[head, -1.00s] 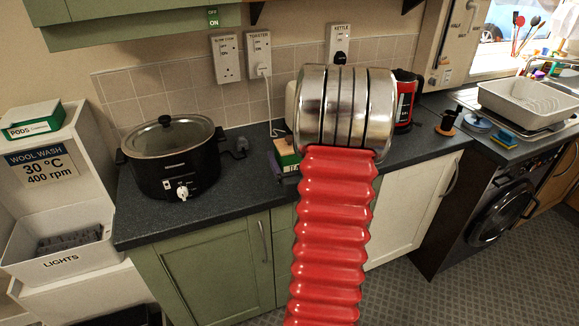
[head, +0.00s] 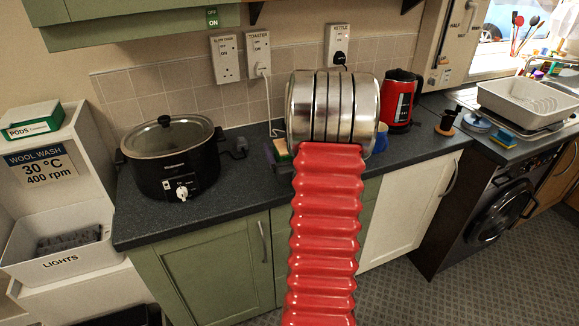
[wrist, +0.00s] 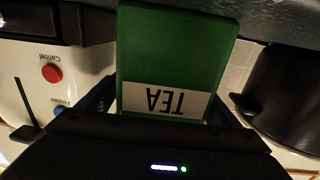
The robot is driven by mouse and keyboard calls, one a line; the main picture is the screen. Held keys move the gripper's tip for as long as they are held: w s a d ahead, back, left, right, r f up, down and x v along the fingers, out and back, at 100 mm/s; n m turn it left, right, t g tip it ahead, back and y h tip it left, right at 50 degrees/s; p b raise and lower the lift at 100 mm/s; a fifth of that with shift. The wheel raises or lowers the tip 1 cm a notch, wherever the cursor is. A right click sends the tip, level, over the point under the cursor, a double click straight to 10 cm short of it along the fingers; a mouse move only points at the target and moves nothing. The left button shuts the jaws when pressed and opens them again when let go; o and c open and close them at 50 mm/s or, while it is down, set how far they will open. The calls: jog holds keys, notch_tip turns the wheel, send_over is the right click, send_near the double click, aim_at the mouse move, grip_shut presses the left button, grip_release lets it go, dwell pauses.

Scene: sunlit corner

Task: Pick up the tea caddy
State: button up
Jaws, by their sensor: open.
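The tea caddy (wrist: 178,48) is a green box with a white TEA label, which appears upside down in the wrist view. It fills the middle of that view, close to my gripper (wrist: 164,98). My gripper is open, with a dark finger at each side of the caddy. I cannot tell whether either finger touches it. In the head view my arm hides most of this spot. Only a small green and yellowish patch, probably the caddy, shows left of the arm.
A black slow cooker (head: 171,160) stands left on the dark worktop (head: 240,190). A toaster with a red Cancel button (wrist: 50,85) is close by in the wrist view. A red kettle (head: 400,100) and blue mug (head: 381,138) stand right of my arm.

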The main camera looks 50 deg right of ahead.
jog(key=shift+c, duration=0.3)
jog(key=shift+r, duration=0.1)
jog(key=c, duration=1.5)
jog(key=shift+o, duration=0.2)
jog(key=shift+r, duration=5)
